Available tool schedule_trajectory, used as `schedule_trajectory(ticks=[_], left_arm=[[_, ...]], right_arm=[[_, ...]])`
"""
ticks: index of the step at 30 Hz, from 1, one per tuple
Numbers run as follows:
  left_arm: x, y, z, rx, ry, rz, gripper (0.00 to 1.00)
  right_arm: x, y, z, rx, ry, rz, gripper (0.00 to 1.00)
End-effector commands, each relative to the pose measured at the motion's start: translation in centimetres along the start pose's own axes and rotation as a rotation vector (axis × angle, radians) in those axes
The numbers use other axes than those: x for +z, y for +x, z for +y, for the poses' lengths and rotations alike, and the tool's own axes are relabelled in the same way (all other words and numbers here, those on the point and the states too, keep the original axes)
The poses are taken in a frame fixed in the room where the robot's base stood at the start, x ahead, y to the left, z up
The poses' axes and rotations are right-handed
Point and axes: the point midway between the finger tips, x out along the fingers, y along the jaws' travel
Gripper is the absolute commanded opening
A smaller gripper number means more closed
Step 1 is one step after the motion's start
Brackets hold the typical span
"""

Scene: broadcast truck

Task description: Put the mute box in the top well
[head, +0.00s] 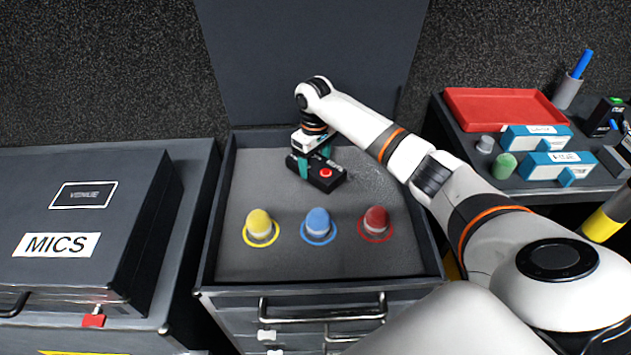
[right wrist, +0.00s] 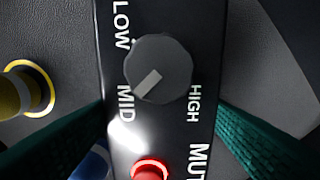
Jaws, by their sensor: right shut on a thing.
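The mute box (head: 332,182) is black with a red button, over the back part of the drawer cabinet's top well (head: 258,185). The well is a grey-floored recess with a raised dark rim. My right gripper (head: 317,168) is shut on the box from above, with teal fingers on either side. In the right wrist view, the mute box (right wrist: 160,110) shows a grey knob (right wrist: 158,68) with LOW, MID and HIGH marks, its pointer toward MID. I cannot tell whether the box touches the well floor. My left gripper is out of view.
Yellow (head: 260,226), blue (head: 318,224) and red (head: 375,222) domed pieces stand in rings at the well's front. A MICS case (head: 85,225) is at left. A side table at right holds a red tray (head: 505,108) and blue-white boxes (head: 537,138).

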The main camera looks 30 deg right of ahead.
Motion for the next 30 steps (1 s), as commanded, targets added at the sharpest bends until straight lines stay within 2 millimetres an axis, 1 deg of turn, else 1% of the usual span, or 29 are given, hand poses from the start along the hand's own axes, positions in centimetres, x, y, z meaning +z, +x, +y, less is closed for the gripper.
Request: schedule_trajectory(ticks=[1,7,13,23,24,26,27,28,30], left_arm=[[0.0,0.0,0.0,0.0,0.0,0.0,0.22],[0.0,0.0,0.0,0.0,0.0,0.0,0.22],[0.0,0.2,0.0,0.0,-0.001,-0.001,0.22],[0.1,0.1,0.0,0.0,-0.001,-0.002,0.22],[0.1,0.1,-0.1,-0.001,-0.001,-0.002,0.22],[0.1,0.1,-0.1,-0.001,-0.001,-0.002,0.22],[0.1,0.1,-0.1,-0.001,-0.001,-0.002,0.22],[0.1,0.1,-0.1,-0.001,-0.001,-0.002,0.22],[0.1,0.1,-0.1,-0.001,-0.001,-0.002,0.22]], right_arm=[[0.0,0.6,0.0,0.0,0.001,-0.002,0.37],[0.0,2.2,0.0,-0.001,0.001,-0.001,0.37],[0.0,4.8,0.0,-0.001,0.0,-0.001,0.37],[0.1,5.2,-0.1,-0.001,0.0,-0.003,0.37],[0.0,5.3,-0.1,-0.002,0.0,-0.002,0.71],[0.0,5.3,-0.1,-0.002,0.0,-0.002,0.81],[0.0,5.3,-0.1,-0.002,0.0,-0.002,0.87],[0.0,5.3,-0.1,-0.002,0.0,-0.002,0.9],[0.0,5.3,-0.1,-0.002,0.0,-0.002,0.9]])
